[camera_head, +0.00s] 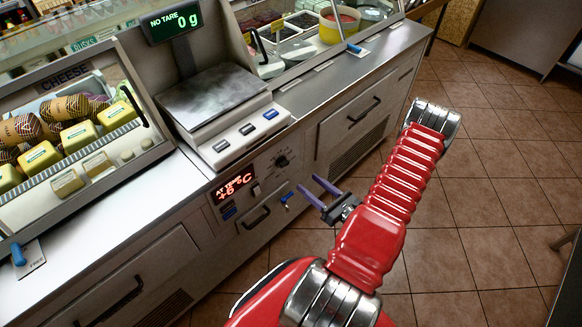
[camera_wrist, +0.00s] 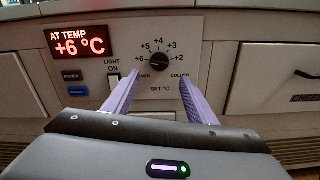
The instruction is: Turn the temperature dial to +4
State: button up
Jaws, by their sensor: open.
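The temperature dial (camera_wrist: 159,62) is a round black knob on the counter's front panel, with marks from +6 at its left through +4 at the top to +2 at its right. Its pointer is too small to read surely. In the head view the dial (camera_head: 282,161) sits right of the red display (camera_head: 234,187). The display (camera_wrist: 80,42) reads "AT TEMP +6 °C". My gripper (camera_wrist: 160,78) is open and empty, its two purple fingers spread on either side below the dial, apart from it. In the head view my gripper (camera_head: 308,185) points at the panel from in front.
A light switch (camera_wrist: 114,77) and blue button (camera_wrist: 77,90) lie left of the dial. Drawers with dark handles flank the panel. A scale (camera_head: 213,97) stands on the counter above, beside a cheese case (camera_head: 75,130).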

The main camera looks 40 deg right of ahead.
aim_at(287, 164)
jog(key=shift+w+a, duration=0.15)
jog(key=shift+w, duration=5.3)
jog(key=shift+c, duration=0.6)
jog(key=c, duration=0.9)
jog(key=shift+d, duration=0.25)
jog(key=shift+c, duration=0.2)
jog(key=shift+a, duration=0.1)
